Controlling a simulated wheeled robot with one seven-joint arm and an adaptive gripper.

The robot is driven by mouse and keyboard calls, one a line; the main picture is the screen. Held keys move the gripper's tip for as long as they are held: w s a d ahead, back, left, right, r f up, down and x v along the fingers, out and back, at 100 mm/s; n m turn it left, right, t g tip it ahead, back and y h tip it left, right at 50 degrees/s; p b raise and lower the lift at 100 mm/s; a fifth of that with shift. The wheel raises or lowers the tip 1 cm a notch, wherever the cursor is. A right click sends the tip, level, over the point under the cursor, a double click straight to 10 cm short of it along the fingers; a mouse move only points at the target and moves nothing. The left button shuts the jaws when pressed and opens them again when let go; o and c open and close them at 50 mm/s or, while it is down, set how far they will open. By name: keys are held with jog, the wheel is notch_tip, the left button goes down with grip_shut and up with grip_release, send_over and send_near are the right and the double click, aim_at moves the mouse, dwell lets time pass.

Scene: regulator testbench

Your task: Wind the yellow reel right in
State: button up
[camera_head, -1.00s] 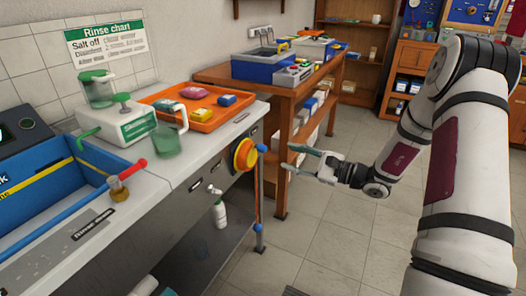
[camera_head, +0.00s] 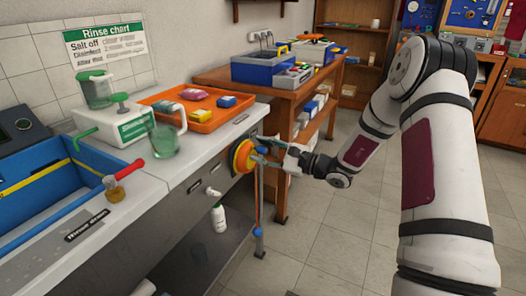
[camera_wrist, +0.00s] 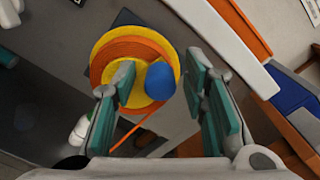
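The yellow reel (camera_head: 243,157) is mounted on the front of the grey bench, at its right end. In the wrist view the reel (camera_wrist: 104,45) shows yellow discs with an orange cord wound on it and a blue knob (camera_wrist: 160,81) standing out from its face. The orange cord (camera_head: 258,195) hangs down from it. My gripper (camera_head: 263,153) is just in front of the reel. In the wrist view my gripper (camera_wrist: 165,95) is open, with the blue knob between the line of its two green-padded fingers, near the fingertips. I cannot tell whether either finger touches the knob.
The bench top (camera_head: 153,187) holds a blue basin, a white dispenser, a jug and an orange tray (camera_head: 205,123). A wooden table (camera_head: 268,90) stands behind, close to my gripper's far side. A white bottle (camera_head: 219,217) stands on the lower shelf. The floor to the right is clear.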

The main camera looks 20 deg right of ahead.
aim_at(257, 163)
grip_shut()
jog(key=shift+d+m, duration=0.1)
jog(key=shift+m, duration=0.2)
jog(key=m+p, duration=0.2)
jog(key=m, duration=0.1)
jog(key=w+d+m+p, duration=0.1)
jog(key=shift+f, duration=0.35)
jog(key=shift+w+d+f+m+p, duration=0.1)
jog(key=shift+f+m+p, duration=0.8)
jog(key=shift+m, duration=2.3)
jog(key=shift+s+f+m+p, duration=0.1)
jog(key=shift+f+m+p, duration=0.85)
jog(key=shift+m, duration=2.25)
jog(key=shift+w+d+f+m+p, duration=0.1)
jog(key=shift+f+m+p, duration=0.8)
jog(key=shift+m, duration=2.3)
jog(key=shift+a+f+b, duration=0.1)
jog(key=shift+f+b, duration=0.2)
